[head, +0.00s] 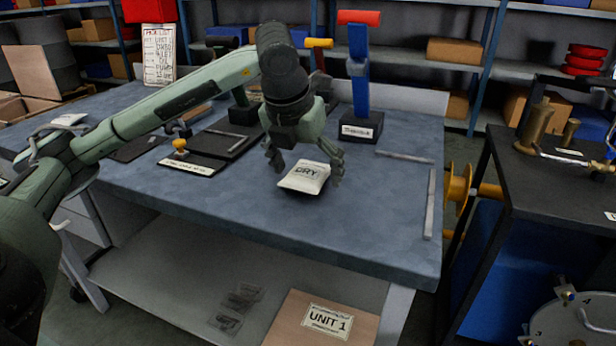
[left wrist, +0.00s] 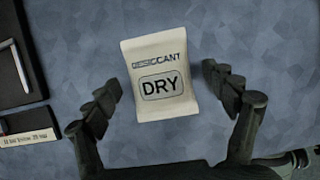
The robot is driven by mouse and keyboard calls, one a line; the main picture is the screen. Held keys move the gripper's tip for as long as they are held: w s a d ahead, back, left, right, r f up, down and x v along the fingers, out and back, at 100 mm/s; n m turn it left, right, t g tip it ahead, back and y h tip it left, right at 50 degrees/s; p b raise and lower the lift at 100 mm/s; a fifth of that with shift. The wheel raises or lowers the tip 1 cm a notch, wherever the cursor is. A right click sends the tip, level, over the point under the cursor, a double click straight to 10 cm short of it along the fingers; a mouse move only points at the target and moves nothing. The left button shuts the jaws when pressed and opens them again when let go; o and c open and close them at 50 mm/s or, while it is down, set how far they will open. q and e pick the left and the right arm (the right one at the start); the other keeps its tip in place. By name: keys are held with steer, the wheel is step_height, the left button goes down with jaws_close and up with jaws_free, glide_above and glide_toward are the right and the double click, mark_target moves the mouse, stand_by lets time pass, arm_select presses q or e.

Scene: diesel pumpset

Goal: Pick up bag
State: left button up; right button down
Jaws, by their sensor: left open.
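The bag is a small white packet (head: 304,177) marked "DRY". It lies on the blue-grey bench top (head: 230,215) in the head view. In the left wrist view the bag (left wrist: 160,82) reads "DESICCANT DRY" and is slightly tilted. My left gripper (head: 307,172) is open above the bench, with a finger on either side of the bag. In the left wrist view its fingertips (left wrist: 163,88) stand apart from the bag's sides, with bare bench showing between. I cannot tell the exact height of the fingers above the bench. My right gripper is not in view.
A blue stand with a red top (head: 358,70) is behind the gripper on a black base. Metal bars (head: 430,203) lie near the right edge. The front of the bench top is clear.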

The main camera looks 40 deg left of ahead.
arm_select(q)
steer(key=shift+c, duration=0.2)
steer(key=c, duration=1.3)
steer(key=shift+o, duration=0.2)
